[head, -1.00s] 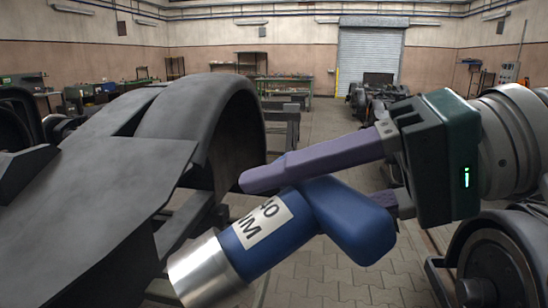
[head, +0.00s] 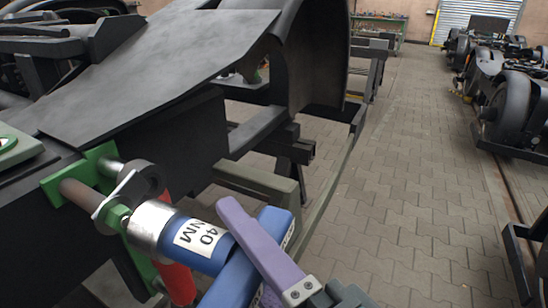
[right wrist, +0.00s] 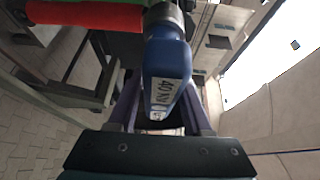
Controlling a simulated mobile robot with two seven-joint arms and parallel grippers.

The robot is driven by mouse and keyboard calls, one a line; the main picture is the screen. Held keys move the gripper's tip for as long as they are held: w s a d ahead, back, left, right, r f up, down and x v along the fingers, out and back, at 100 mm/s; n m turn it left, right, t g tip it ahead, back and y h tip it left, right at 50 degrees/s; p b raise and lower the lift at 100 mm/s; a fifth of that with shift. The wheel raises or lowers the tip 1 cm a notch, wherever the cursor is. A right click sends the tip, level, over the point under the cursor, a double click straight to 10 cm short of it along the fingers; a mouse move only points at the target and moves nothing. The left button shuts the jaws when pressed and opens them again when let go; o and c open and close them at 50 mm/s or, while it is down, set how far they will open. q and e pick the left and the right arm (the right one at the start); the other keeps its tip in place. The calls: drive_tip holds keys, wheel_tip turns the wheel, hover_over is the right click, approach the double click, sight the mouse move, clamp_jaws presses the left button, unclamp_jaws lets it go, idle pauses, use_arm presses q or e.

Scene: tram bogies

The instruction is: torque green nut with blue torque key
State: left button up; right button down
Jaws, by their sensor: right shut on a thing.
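The blue torque key (head: 202,243) has a silver socket (head: 150,226) and a white label reading 40 NM. My right gripper (head: 245,240) is shut on its blue body; one purple finger crosses over it. The green nut (head: 118,216) sits on a bolt end at a green bracket (head: 62,184). The socket's open end is right at the nut, roughly in line with it; I cannot tell whether it covers the nut. In the right wrist view the key (right wrist: 166,62) lies between both fingers; the nut cannot be made out there. My left gripper is out of view.
A red cylinder (head: 175,278) hangs just below the socket, and it crosses the top left of the right wrist view (right wrist: 85,14). The dark bogie frame (head: 165,135) fills the left. Paved floor (head: 415,170) is clear to the right, with other bogies (head: 512,105) beyond.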

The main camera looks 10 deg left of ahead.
sight(189, 239)
drive_tip(key=shift+s+d+f+m+t+h, duration=0.4)
drive_tip(key=shift+s+f+m+t+h, duration=0.15)
drive_tip(key=shift+f, duration=0.25)
drive_tip(key=shift+r, duration=0.1)
drive_tip(key=shift+a, duration=0.15)
drive_tip(key=shift+w+a+b, duration=0.25)
drive_tip(key=shift+w+a, duration=0.1)
drive_tip(key=shift+a, duration=0.65)
drive_tip(key=shift+w+a+b, duration=0.25)
drive_tip(key=shift+w+a, duration=0.15)
drive_tip(key=shift+a, duration=0.6)
drive_tip(key=shift+w+a+b, duration=0.25)
drive_tip(key=shift+w+a, duration=0.1)
drive_tip(key=shift+a, duration=0.65)
